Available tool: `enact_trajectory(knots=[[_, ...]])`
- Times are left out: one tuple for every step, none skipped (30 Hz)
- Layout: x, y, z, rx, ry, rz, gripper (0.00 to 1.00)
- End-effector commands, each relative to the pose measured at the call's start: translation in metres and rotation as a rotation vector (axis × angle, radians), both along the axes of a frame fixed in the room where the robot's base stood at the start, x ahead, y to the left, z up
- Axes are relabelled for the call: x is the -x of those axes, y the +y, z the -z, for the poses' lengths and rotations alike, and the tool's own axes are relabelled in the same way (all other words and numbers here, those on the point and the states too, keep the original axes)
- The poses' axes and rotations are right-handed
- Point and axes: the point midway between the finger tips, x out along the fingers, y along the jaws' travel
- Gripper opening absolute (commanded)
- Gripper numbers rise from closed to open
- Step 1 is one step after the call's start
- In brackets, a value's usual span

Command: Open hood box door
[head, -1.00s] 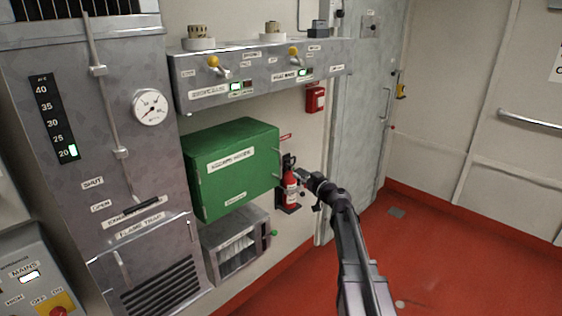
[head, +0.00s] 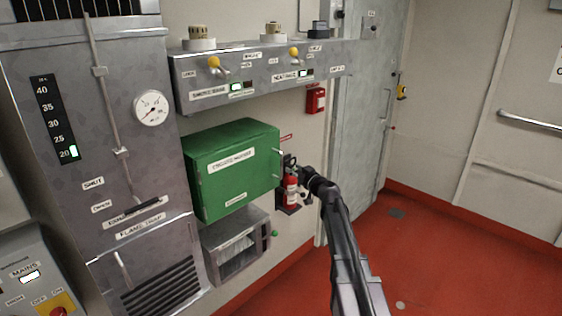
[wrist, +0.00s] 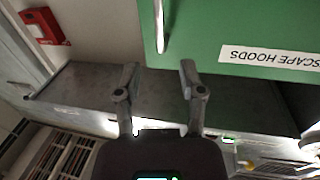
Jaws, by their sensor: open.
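The green hood box (head: 225,177) is mounted on the wall in the head view, its labelled door shut. In the wrist view, turned upside down, the green door (wrist: 225,25) fills the upper right with an "ESCAPE HOODS" label. A pale bar handle (wrist: 160,28) stands near the door's edge. My gripper (wrist: 159,70) is open and empty, its two fingers apart. The handle lies ahead of the gap between the fingertips, apparently not touched. In the head view my gripper (head: 291,163) is at the box's right side, in front of the fire extinguisher.
A red fire extinguisher (head: 291,190) hangs just right of the box. A grey switch panel (head: 255,75) juts out above it and a grey open-fronted unit (head: 236,245) sits below. A small red call box (head: 316,99) is on the wall. The red floor (head: 450,260) at right is clear.

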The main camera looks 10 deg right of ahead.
Motion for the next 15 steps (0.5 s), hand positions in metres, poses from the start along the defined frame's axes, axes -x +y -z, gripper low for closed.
enact_trajectory(knots=[[-0.011,0.003,0.0,0.0,0.0,0.0,0.51],[-0.015,0.005,0.0,0.0,0.0,0.0,0.51],[-0.021,0.008,0.0,0.0,0.0,0.0,0.51],[-0.025,0.01,0.0,0.0,0.0,-0.001,0.51],[-0.029,0.012,0.0,0.0,0.0,-0.001,0.51],[-0.035,0.015,0.0,0.0,0.0,-0.001,0.51],[-0.039,0.016,0.0,0.0,0.0,-0.001,0.51],[-0.043,0.018,0.0,0.0,0.0,-0.001,0.51],[-0.048,0.02,0.0,0.0,0.0,0.0,0.51],[-0.052,0.022,0.0,0.0,0.0,0.0,0.51],[-0.056,0.024,0.0,0.0,0.0,0.0,0.51],[-0.06,0.026,0.0,0.0,0.0,0.0,0.51],[-0.063,0.028,0.0,0.0,0.0,0.0,0.51],[-0.066,0.029,0.0,0.0,0.0,0.0,0.51],[-0.069,0.031,0.0,0.0,0.0,0.0,0.51]])
